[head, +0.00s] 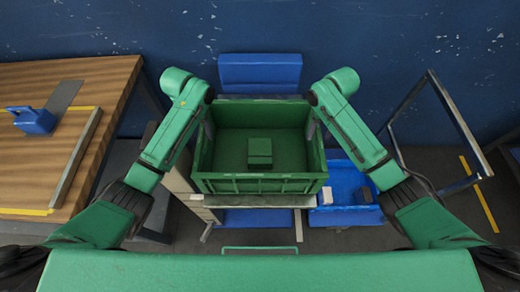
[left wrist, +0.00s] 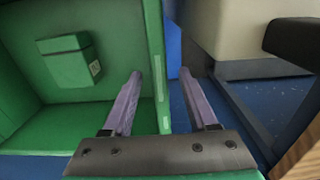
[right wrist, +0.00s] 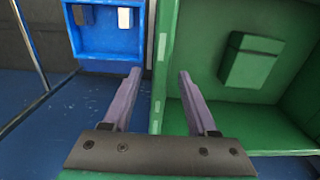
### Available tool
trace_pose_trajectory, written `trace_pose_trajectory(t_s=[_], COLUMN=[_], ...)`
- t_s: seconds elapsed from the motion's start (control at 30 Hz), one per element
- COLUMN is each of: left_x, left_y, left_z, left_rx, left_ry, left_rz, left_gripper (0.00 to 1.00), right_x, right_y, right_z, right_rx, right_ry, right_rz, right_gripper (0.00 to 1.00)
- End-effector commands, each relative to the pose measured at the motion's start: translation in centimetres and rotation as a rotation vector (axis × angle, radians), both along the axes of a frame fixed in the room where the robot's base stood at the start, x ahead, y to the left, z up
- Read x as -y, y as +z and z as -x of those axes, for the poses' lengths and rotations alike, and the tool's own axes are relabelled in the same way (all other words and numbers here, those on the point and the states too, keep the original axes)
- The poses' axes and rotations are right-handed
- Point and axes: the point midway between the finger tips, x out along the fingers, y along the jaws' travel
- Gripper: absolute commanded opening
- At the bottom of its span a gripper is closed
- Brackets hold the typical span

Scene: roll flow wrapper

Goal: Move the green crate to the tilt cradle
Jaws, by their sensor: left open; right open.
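The green crate (head: 260,186) sits upright in the middle of the head view, with a small green box (head: 260,152) inside on its floor. My left gripper (head: 207,126) is open at the crate's left wall. In the left wrist view its fingers (left wrist: 160,95) stand either side of the wall rim (left wrist: 154,50). My right gripper (head: 313,126) is open at the right wall. In the right wrist view its fingers (right wrist: 160,95) also straddle the rim (right wrist: 163,50). I cannot tell for sure which structure is the tilt cradle.
A blue panel (head: 260,72) stands behind the crate. A blue bin (head: 345,215) with small boxes is at right, beside a metal frame (head: 405,102). A wooden table (head: 30,165) with a blue object (head: 36,121) is at left. A pale ledge (head: 258,201) shows under the crate's front.

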Motion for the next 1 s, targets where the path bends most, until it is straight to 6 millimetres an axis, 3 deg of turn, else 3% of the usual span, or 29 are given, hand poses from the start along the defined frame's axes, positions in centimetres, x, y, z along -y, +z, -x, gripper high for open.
trace_pose_trajectory(t_s=[0.1, 0.3, 0.63, 0.67, 0.8, 1.0], left_x=[0.0, 0.0, 0.0, 0.0, 0.0, 0.0], left_y=[-2.4, -5.1, -5.7, -5.7, -5.6, -5.6], left_z=[0.1, 0.0, 0.0, 0.0, 0.0, 0.0], left_rx=[-0.003, -0.001, 0.001, 0.001, 0.0, 0.0], left_ry=[0.0, 0.0, 0.0, 0.0, 0.0, 0.0], left_rz=[-0.001, -0.001, 0.0, 0.0, 0.0, -0.001], left_gripper=[0.59, 0.59, 0.59, 0.55, 0.01, 0.0], right_x=[0.0, 0.0, 0.0, 0.0, 0.0, 0.0], right_y=[-2.4, -5.1, -5.6, -5.6, -5.6, -5.6], right_z=[0.0, 0.0, 0.0, 0.0, 0.0, 0.0], right_rx=[-0.003, -0.001, 0.0, 0.0, 0.0, 0.0], right_ry=[-0.001, -0.001, -0.001, -0.001, -0.001, -0.001], right_rz=[0.001, 0.001, 0.0, 0.0, 0.0, 0.0], right_gripper=[0.59, 0.59, 0.59, 0.55, 0.01, 0.0])
